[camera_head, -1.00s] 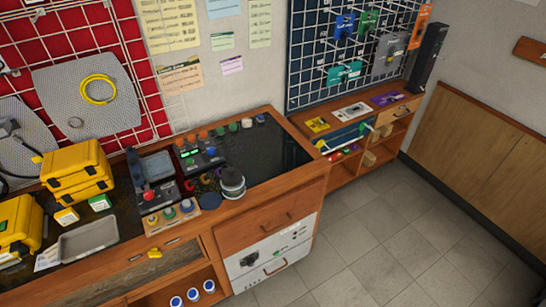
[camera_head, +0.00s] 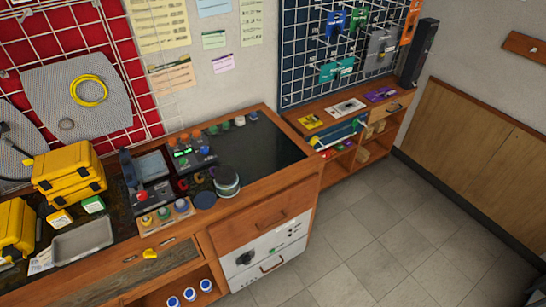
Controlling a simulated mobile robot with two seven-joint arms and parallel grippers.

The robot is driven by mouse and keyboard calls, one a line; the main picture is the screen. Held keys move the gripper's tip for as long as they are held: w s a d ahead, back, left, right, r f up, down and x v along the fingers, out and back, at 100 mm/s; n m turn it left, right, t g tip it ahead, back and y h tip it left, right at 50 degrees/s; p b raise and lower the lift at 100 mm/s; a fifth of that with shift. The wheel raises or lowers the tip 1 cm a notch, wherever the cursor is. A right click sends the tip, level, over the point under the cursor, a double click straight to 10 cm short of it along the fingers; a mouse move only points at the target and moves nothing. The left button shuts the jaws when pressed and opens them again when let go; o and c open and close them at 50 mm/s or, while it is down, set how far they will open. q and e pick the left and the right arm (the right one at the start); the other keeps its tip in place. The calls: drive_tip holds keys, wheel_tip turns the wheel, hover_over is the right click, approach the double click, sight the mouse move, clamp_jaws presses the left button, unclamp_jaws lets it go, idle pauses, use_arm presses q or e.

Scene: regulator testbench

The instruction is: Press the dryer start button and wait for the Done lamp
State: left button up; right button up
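A white front panel (camera_head: 265,253) is set into the wooden bench below a drawer. It has a dark knob (camera_head: 244,258), small dark and green controls (camera_head: 275,250) and a handle (camera_head: 271,265). This may be the dryer, but its labels are too small to read. I cannot tell which control is the start button or which is the Done lamp. A dark device with a green lit display (camera_head: 183,153) stands on the bench top. Neither of my grippers is in view.
A lidded jar (camera_head: 227,180), yellow cases (camera_head: 68,170) and a grey tray (camera_head: 82,240) stand on the bench. A low wooden shelf (camera_head: 340,125) stands behind to the right. The tiled floor (camera_head: 390,220) in front and right is clear.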

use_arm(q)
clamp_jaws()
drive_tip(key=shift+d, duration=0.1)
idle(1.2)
